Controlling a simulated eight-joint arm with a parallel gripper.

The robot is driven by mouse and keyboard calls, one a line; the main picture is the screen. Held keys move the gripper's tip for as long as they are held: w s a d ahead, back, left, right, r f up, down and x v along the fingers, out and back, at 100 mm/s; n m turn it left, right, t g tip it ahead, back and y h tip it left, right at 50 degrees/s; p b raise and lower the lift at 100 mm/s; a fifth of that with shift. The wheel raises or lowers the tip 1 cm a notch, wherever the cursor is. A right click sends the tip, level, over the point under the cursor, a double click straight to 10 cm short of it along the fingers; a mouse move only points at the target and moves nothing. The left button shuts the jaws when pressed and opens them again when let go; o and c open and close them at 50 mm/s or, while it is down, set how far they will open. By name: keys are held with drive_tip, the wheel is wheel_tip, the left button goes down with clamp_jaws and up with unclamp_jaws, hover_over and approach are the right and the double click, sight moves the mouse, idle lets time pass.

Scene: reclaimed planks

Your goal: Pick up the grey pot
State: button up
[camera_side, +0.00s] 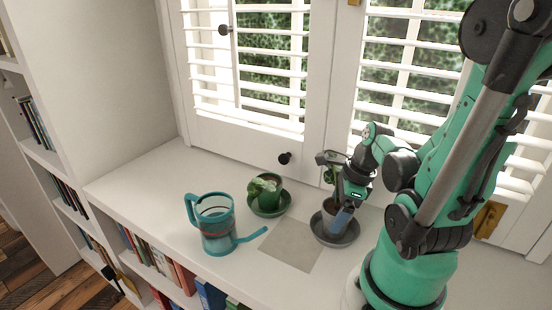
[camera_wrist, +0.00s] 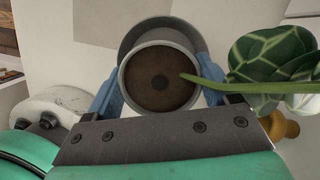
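The grey pot (camera_wrist: 126,72) holds brown soil and shows from above in the wrist view. In the side view the pot (camera_side: 328,211) is partly hidden behind a blue finger. It is at the grey saucer (camera_side: 337,241); I cannot tell whether it rests there. My gripper (camera_side: 343,217) reaches down at the pot. In the wrist view the gripper's (camera_wrist: 160,88) blue fingers are on opposite sides of the pot, close to its wall. I cannot tell whether they press on it.
A green pot (camera_side: 268,198) with a leafy plant (camera_side: 262,187) stands on a green saucer (camera_side: 283,207) to the left. A teal watering can (camera_side: 217,232) is further left, its spout towards a bare grey square (camera_side: 291,246). Shuttered windows (camera_side: 255,65) stand behind the white shelf top (camera_side: 150,195).

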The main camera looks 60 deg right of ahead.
clamp_jaws()
drive_tip(key=shift+r, duration=0.2)
wheel_tip(320, 180, up, 23)
drive_tip(key=shift+f, duration=0.15)
idle(0.9)
drive_tip(key=shift+f, duration=0.1)
